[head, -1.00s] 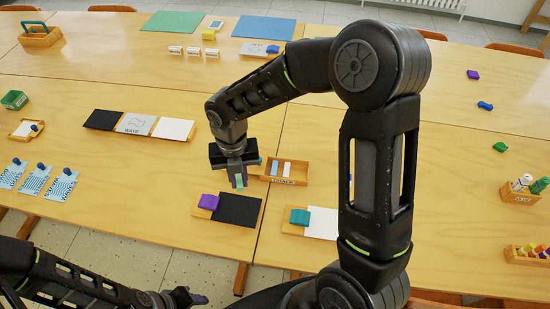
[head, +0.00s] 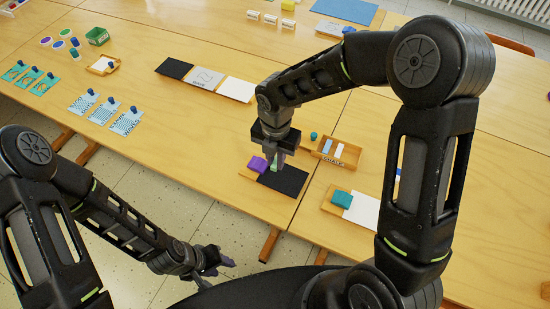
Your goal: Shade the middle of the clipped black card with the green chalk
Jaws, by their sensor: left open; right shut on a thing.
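The black card (head: 290,180) lies on a small wooden board (head: 246,174) near the front edge of the table, under a purple clip (head: 257,164) at its left end. The visible part of the card looks plain black. My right gripper (head: 274,158) points down, shut on the green chalk (head: 274,166), over the card's left part, just right of the clip. I cannot tell whether the chalk tip touches the card. My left gripper (head: 222,262) is open and empty, low in front of the table edge.
A wooden chalk tray (head: 349,157) with a blue and a white stick stands just behind and right of the card. A white card (head: 362,211) with a teal clip (head: 341,198) lies to the right. A row of black, grey and white cards (head: 236,89) lies farther back.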

